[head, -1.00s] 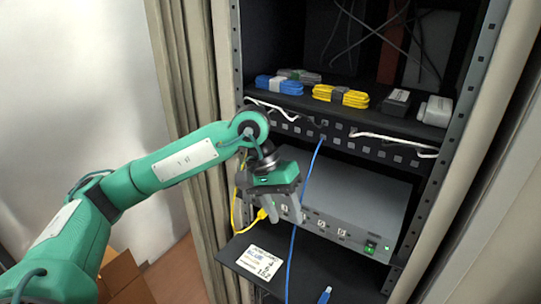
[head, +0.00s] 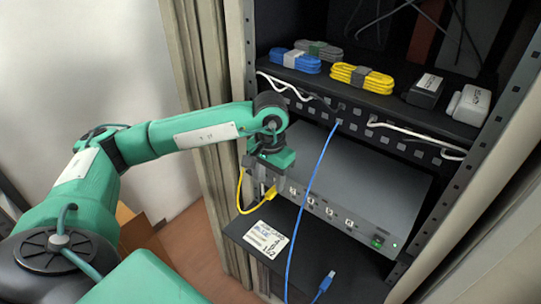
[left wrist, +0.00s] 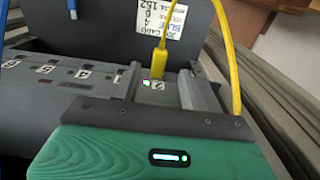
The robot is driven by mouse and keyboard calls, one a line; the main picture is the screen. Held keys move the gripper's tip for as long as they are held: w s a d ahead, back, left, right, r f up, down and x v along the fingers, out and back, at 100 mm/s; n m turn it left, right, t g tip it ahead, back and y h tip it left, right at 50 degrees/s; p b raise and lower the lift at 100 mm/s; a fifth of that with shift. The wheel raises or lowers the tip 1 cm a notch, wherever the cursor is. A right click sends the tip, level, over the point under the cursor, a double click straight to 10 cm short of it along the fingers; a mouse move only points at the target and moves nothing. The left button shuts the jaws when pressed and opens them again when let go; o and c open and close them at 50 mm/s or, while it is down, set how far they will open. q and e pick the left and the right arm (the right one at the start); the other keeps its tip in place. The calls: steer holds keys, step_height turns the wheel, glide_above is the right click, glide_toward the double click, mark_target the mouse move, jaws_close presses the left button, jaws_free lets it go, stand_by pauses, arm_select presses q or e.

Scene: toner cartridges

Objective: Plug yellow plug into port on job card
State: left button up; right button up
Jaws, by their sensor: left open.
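The yellow plug (head: 270,195) is at the left end of the grey device's front. In the left wrist view the yellow plug (left wrist: 158,62) points at a numbered port beside a small green light; I cannot tell whether it is fully seated. The job card (head: 264,240) is a white label on the black shelf. It shows upside down in the left wrist view (left wrist: 162,17), with "BLUE" and "152" legible. My left gripper (head: 263,188) is open, just beside the plug. My right gripper is out of view.
The grey device (head: 350,170) has a row of numbered ports. A blue cable (head: 310,200) hangs in front of it, its loose blue plug (head: 326,282) low down. Blue (head: 293,61) and yellow (head: 361,77) cable bundles lie on the upper shelf. Rack posts stand both sides.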

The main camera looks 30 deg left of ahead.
mark_target(269, 194)
arm_select(q)
step_height(269, 194, down, 3)
steer(key=shift+s+f+p, duration=0.1)
steer(key=shift+s+p, duration=0.05)
steer(key=shift+p, duration=0.35)
steer(key=shift+f, duration=0.45)
steer(key=shift+c, duration=0.2)
jaws_close()
steer(key=shift+s, duration=0.2)
steer(key=shift+s+b, duration=0.4)
steer(key=shift+s, duration=0.1)
steer(key=shift+s+a+b, duration=0.15)
steer(key=shift+s+b, duration=0.45)
steer(key=shift+s, duration=0.45)
